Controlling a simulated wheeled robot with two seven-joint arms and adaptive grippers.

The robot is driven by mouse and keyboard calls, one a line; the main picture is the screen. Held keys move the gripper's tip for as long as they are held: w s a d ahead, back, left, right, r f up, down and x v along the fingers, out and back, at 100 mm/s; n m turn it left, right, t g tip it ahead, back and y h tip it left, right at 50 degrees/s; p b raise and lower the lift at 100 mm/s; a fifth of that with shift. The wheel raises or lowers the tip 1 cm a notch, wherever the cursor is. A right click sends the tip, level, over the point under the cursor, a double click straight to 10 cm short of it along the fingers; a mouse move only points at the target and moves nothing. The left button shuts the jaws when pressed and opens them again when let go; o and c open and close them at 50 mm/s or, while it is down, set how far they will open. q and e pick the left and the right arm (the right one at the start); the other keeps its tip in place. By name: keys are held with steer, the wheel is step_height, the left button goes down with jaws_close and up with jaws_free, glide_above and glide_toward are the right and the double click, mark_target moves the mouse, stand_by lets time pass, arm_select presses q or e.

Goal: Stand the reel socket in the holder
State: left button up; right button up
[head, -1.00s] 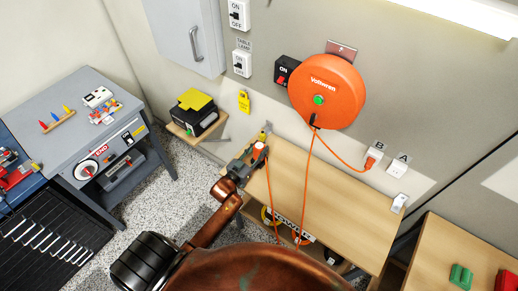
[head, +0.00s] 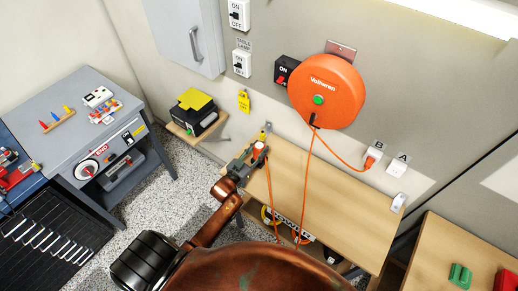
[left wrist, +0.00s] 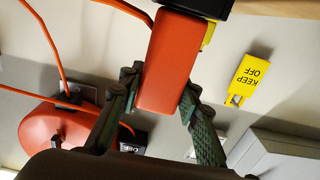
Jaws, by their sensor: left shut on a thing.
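The orange reel socket (head: 259,149) is in my left gripper (head: 247,162), at the left end of the wooden bench by the wall. In the left wrist view the socket (left wrist: 168,62) is an orange block between the two green fingers of the gripper (left wrist: 160,92). A black part and a bit of yellow show at its far end. A small grey and yellow piece (head: 265,131) shows just behind the socket in the head view; I cannot tell if it is the holder or if they touch. My right gripper is not in view.
The orange cable reel (head: 327,92) hangs on the wall, its cables running down and to outlet B (head: 375,157). A yellow KEEP OFF tag (left wrist: 251,75) and a small shelf with a black and yellow box (head: 195,115) are nearby. The bench top (head: 330,185) is mostly clear.

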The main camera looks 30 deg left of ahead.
arm_select(q)
steer(key=shift+f+b, duration=0.4)
steer(key=shift+f, duration=0.2)
steer(key=shift+r, duration=0.15)
steer(key=shift+r+p, duration=0.6)
steer(key=shift+p, duration=0.2)
steer(key=shift+p, duration=0.5)
stand_by(1.1)
steer(key=shift+f+b, duration=0.5)
steer(key=shift+f, duration=0.25)
steer(key=shift+r, duration=0.15)
stand_by(0.4)
steer(key=shift+r+p, duration=0.55)
steer(key=shift+p, duration=0.2)
steer(key=shift+p, duration=0.45)
stand_by(1.0)
